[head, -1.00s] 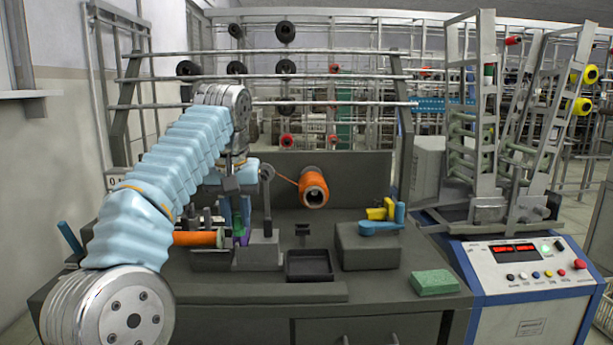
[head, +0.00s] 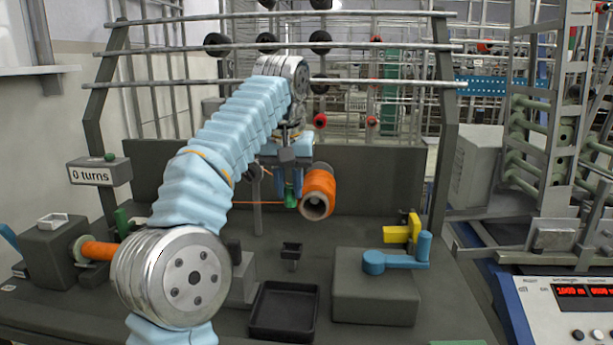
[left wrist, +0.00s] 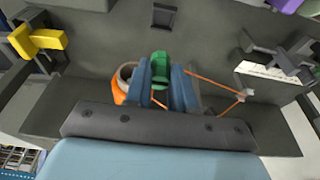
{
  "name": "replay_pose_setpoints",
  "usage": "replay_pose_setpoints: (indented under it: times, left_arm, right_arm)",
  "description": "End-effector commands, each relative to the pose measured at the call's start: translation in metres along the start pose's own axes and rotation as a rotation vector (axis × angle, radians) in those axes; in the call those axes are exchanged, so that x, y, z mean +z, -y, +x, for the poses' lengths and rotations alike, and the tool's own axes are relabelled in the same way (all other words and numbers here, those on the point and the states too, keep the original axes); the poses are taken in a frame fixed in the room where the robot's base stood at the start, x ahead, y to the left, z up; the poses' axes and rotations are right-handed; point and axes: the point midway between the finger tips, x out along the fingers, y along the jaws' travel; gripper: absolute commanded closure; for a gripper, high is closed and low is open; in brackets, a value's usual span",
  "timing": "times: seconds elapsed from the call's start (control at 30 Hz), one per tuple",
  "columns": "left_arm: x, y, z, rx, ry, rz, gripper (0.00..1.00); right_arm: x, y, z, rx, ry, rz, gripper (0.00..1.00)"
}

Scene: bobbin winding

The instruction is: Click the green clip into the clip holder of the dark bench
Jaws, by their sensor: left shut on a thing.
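The green clip (head: 291,196) is between the blue fingers of my left gripper (head: 288,184), held above the dark bench (head: 348,232) and just left of the orange spool (head: 318,192). In the left wrist view the green clip (left wrist: 159,70) sits between the two blue fingers (left wrist: 161,85), which are shut on it. A small dark fitting on a post (head: 291,250), seemingly the clip holder, stands below and apart from the clip; it also seems to show in the left wrist view (left wrist: 164,14). My right gripper is not in view.
A black tray (head: 284,311) lies in front of the fitting. An orange bobbin (head: 99,249) is at the left. Orange thread (left wrist: 215,108) runs near the fingers.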

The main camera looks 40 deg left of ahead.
Motion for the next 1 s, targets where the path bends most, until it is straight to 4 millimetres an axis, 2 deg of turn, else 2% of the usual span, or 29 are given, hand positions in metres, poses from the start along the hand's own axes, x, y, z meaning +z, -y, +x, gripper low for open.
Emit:
replay_pose_setpoints:
  times: [0.17,0.6,1.0]
  left_arm:
    - [0.003,0.001,0.011,-0.001,0.002,0.001,1.0]
    - [0.018,0.001,0.068,-0.001,0.001,0.0,1.0]
    - [0.02,0.0,0.065,0.0,0.001,0.0,1.0]
  right_arm:
    - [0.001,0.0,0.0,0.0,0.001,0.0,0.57]
    - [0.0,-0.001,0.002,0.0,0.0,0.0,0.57]
    - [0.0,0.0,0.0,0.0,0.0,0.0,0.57]
